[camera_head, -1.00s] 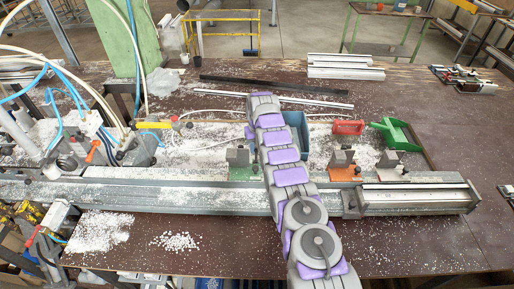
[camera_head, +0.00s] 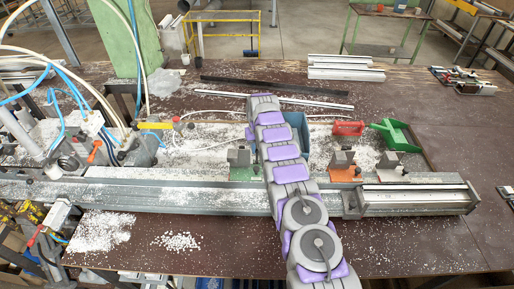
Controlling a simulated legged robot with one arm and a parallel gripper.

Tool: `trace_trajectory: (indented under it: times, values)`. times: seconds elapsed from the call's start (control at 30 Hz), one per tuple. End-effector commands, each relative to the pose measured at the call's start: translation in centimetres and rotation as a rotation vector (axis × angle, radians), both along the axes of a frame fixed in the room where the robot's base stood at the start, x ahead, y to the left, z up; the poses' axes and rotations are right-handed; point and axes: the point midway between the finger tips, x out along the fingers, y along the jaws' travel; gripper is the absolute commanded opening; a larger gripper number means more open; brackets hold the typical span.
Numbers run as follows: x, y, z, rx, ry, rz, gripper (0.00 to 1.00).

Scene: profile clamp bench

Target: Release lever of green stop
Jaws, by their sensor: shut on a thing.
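The green stop (camera_head: 241,174) sits on the long metal rail (camera_head: 180,198), near the middle of the bench. It has a green base with a grey metal block (camera_head: 238,157) on top. My purple and grey arm crosses the rail just right of it and covers its right side. I cannot make out its release lever. My gripper is hidden behind my own arm, so its jaws and anything between them cannot be seen.
An orange stop (camera_head: 345,173) and a grey stop (camera_head: 390,164) stand farther right on the rail. A blue bin (camera_head: 298,128) is behind my arm. A red part (camera_head: 348,128) and a green scoop (camera_head: 394,134) lie behind the stops. Hoses and clamps crowd the left.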

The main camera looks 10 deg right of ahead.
Motion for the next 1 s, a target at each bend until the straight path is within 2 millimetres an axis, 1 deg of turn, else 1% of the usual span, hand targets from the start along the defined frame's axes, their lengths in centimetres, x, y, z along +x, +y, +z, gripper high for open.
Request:
trace_trajectory:
  times: [0.37, 1.0]
  values:
    - [0.6, -0.2, 0.7, -0.015, -0.068, -0.002, 0.00]
    - [-0.3, 0.0, 1.6, -0.038, -0.204, -0.002, 0.00]
